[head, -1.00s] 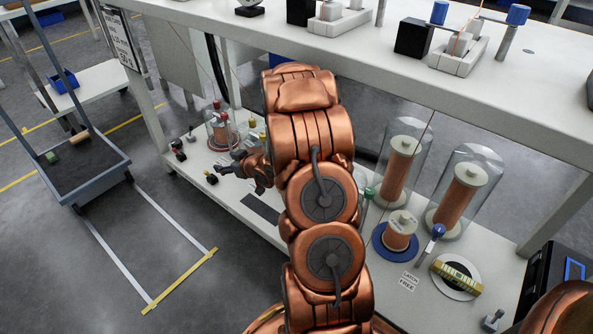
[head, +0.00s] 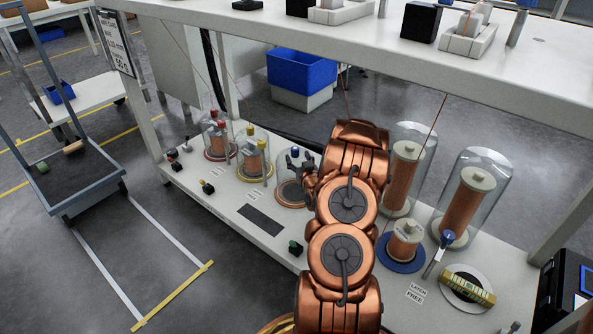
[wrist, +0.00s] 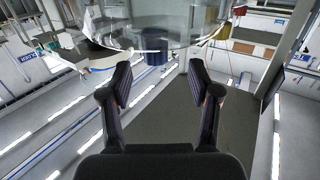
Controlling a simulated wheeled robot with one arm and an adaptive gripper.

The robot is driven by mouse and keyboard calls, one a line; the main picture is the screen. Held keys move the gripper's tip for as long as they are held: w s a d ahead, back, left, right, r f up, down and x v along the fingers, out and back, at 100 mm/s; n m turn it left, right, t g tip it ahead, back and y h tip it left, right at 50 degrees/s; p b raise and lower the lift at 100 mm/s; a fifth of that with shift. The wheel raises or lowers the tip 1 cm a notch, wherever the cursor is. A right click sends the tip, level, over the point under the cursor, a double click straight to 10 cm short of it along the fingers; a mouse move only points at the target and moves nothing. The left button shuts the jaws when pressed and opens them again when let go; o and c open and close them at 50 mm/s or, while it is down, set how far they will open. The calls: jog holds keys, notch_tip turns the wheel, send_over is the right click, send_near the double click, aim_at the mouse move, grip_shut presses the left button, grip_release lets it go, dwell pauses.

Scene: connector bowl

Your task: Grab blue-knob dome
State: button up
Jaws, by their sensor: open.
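The blue-knob dome (head: 285,182) is a clear glass dome on the lower shelf, left of my arm, over a copper-coloured round base. Its blue knob (head: 295,152) is on top. My gripper (head: 304,172) is open at the dome's right side, overlapping it in the head view. In the wrist view, the blue knob (wrist: 154,57) shows just beyond the fingertips, between the two open fingers (wrist: 160,84). The clear glass (wrist: 190,28) fills the top of that view. I see no grip on the knob; whether a finger touches it I cannot tell.
A yellow-knob dome (head: 254,158) and a red-knob dome (head: 216,138) stand to the left. Tall clear domes (head: 474,190) with copper coils stand right of my arm. The white upper shelf (head: 300,45) overhangs. A green-topped piece (head: 295,247) sits near the front edge.

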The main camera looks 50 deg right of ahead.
aim_at(296, 153)
jog(key=shift+b+x, duration=1.45)
jog(key=shift+x, duration=0.85)
jog(key=shift+w+d, duration=0.4)
jog(key=shift+d, duration=0.1)
jog(key=shift+c, duration=0.4)
grip_shut()
